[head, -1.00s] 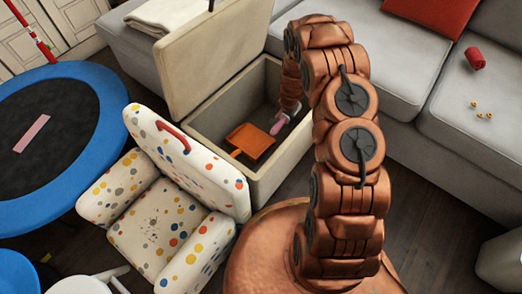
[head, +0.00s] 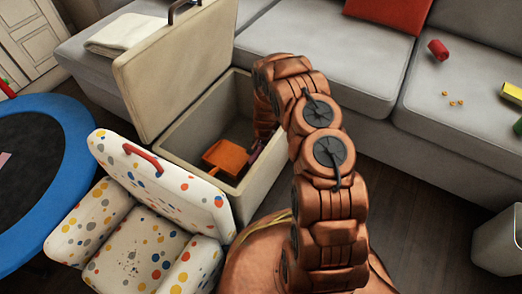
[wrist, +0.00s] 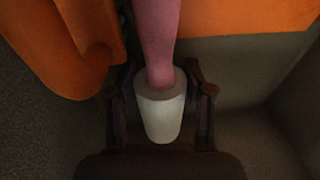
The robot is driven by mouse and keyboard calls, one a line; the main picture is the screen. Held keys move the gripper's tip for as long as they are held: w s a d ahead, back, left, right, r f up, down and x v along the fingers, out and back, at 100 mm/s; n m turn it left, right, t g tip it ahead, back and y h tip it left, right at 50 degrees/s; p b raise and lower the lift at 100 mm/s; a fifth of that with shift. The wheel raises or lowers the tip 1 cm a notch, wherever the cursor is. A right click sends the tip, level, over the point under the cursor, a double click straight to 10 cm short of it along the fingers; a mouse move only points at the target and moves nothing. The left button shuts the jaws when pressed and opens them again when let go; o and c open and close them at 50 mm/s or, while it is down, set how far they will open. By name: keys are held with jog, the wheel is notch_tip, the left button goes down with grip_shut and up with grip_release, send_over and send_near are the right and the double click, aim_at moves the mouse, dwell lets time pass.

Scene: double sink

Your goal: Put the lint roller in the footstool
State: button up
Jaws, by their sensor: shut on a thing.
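The lint roller has a pink handle (wrist: 158,40) and a white roll (wrist: 161,112), seen in the wrist view. My gripper (wrist: 160,78) is shut on the lint roller, with one finger on each side of the white roll. The handle points away from the gripper. The footstool (head: 202,122) is a beige storage box with its lid (head: 175,65) raised. In the head view my arm reaches down inside the footstool near its right wall, and the arm and wall mostly hide the gripper and roller. I cannot tell whether the roller touches the bottom.
An orange dustpan-like object (head: 227,157) lies inside the footstool, close to the roller. A dotted armchair (head: 150,215) stands in front. A grey sofa (head: 330,75) is behind, with a red cushion (head: 392,12). A blue-rimmed trampoline (head: 78,130) is at left.

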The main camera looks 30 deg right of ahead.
jog(key=shift+f, duration=0.6)
jog(key=shift+f, duration=0.1)
jog(key=shift+f, duration=0.15)
jog(key=o, duration=1.1)
jog(key=shift+r, duration=0.25)
